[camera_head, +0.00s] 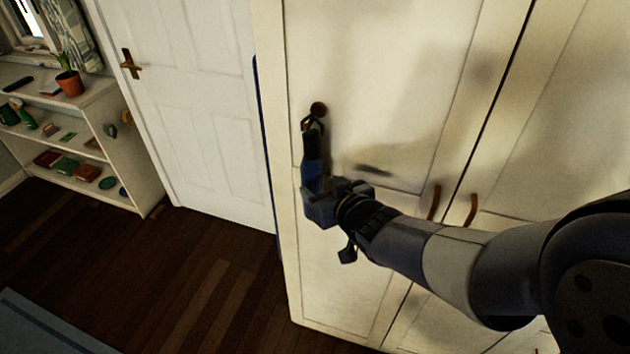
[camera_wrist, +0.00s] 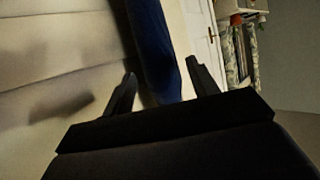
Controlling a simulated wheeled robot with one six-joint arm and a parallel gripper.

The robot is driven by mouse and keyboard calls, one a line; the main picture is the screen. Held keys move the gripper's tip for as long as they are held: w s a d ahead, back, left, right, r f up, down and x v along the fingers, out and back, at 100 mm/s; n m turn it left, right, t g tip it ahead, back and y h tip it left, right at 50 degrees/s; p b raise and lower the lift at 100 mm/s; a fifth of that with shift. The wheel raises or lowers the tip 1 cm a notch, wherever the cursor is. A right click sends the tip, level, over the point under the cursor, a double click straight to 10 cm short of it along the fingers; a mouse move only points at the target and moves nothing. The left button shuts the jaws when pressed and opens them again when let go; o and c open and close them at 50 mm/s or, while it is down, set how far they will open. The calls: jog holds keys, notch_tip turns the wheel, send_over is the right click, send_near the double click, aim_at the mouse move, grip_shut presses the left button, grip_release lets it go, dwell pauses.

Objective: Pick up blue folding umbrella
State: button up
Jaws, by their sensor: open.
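The blue folding umbrella (camera_head: 312,171) hangs upright by a dark strap from a round brown knob (camera_head: 318,108) on the cream wardrobe's front. My gripper (camera_head: 314,194) is at the umbrella's lower part and hides its bottom end. In the wrist view the umbrella (camera_wrist: 154,42) reaches in from the top, between the two spread fingers of my gripper (camera_wrist: 163,84).
The cream wardrobe (camera_head: 400,60) stands close behind the umbrella, with brown handles (camera_head: 434,203) to the right. A white door (camera_head: 205,90) and a low shelf (camera_head: 125,190) with small objects are at left. The dark wooden floor (camera_head: 190,265) is clear beside a blue-grey surface (camera_head: 35,325).

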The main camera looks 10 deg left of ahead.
aim_at(318, 182)
jog(key=shift+p+x, duration=0.5)
jog(key=shift+x, duration=1.9)
jog(key=shift+w+r, duration=0.1)
jog(key=shift+r, duration=0.05)
jog(key=shift+c, duration=0.6)
jog(key=c, duration=0.7)
jog(key=shift+c, duration=0.6)
jog(key=shift+r, duration=0.1)
